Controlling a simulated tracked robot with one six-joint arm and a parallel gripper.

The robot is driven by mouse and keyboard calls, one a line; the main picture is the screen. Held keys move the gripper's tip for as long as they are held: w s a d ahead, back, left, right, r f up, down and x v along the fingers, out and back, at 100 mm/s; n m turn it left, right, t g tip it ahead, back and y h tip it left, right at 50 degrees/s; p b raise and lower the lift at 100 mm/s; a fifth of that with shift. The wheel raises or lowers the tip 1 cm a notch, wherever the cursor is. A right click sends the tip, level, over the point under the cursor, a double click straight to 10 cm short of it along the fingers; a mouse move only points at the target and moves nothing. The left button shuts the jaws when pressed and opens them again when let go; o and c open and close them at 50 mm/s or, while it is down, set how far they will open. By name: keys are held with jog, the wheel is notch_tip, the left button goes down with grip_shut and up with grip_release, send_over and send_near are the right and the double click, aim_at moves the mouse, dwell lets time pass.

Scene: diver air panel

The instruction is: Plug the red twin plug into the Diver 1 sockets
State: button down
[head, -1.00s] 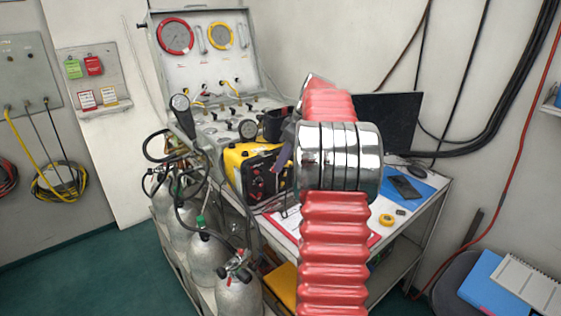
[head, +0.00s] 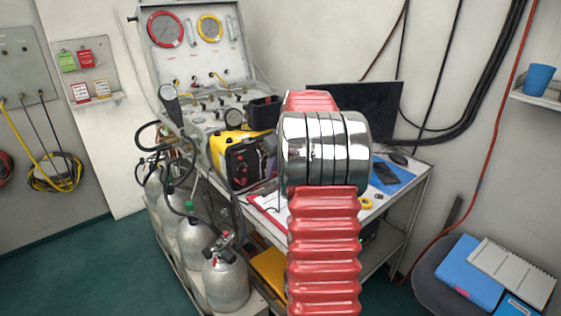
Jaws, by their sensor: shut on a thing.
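My gripper is not in view; my red-sleeved arm with its chrome joint fills the middle of the picture and hides what lies behind it. I cannot make out the red twin plug. A yellow and black box (head: 243,160) with small red parts on its front stands on the table, just left of my arm. The Diver 1 sockets cannot be picked out at this size. The open gauge panel (head: 190,45), with a red-rimmed and a yellow-rimmed gauge, stands behind the box.
Grey cylinders (head: 225,278) stand at the table's left side. A dark monitor (head: 375,108), a phone (head: 384,173) and a yellow tape roll (head: 366,203) are right of my arm. A chair (head: 430,280) bears blue folders and a notebook. The green floor at left is clear.

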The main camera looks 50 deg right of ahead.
jog(key=w+a+f+m+h, duration=0.15)
jog(key=a+f, duration=0.35)
jog(key=a, duration=0.5)
jog(key=w+a+f+m+y, duration=0.1)
jog(key=w+a+f, duration=0.25)
jog(key=a, duration=0.55)
jog(key=s+a+f+n, duration=0.1)
jog(key=a+f+n, duration=0.1)
jog(key=a, duration=1)
jog(key=s+a+f+n, duration=0.1)
jog(key=a+n, duration=0.1)
jog(key=a, duration=1)
jog(key=shift+a+f, duration=0.35)
jog(key=shift+f, duration=0.05)
jog(key=shift+s, duration=0.15)
